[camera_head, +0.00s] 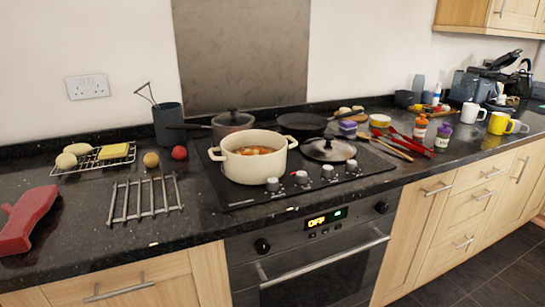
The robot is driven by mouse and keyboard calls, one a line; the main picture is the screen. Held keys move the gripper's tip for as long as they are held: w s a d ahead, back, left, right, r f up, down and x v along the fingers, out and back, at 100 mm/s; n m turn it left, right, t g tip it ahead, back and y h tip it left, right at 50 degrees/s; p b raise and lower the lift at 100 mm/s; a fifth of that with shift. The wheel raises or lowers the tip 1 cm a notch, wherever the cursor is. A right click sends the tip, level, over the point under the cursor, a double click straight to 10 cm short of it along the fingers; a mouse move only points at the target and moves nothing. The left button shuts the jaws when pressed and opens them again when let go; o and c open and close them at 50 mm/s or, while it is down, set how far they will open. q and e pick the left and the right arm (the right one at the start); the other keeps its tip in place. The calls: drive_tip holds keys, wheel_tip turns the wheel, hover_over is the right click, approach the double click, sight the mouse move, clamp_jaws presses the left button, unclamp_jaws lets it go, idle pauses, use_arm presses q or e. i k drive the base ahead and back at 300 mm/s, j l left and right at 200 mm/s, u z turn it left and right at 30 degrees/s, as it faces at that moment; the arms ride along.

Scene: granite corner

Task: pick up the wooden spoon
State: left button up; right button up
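A brown wooden-looking spoon (393,150) appears to lie on the dark granite counter just right of the hob, beside red-handled utensils (408,141). It is thin and small in the view, and a second slim brown utensil lies close to it, so I cannot clearly tell the two apart. Neither of my grippers is in view.
A cream pot (231,166) of food, a lid (328,150) and a dark pan (302,123) are on the hob. Spice jars (420,127) and mugs (499,123) stand to the right. A metal rack (145,199) and a red object (27,218) are at left.

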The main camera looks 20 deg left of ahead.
sight(362, 135)
drive_tip(key=l+u, duration=0.1)
drive_tip(key=u, duration=0.6)
drive_tip(key=l+u, duration=0.4)
drive_tip(key=i+l+u, duration=0.1)
drive_tip(key=l+u, duration=0.5)
drive_tip(key=l, duration=0.25)
drive_tip(key=k+l+u, duration=0.15)
drive_tip(key=l, duration=0.3)
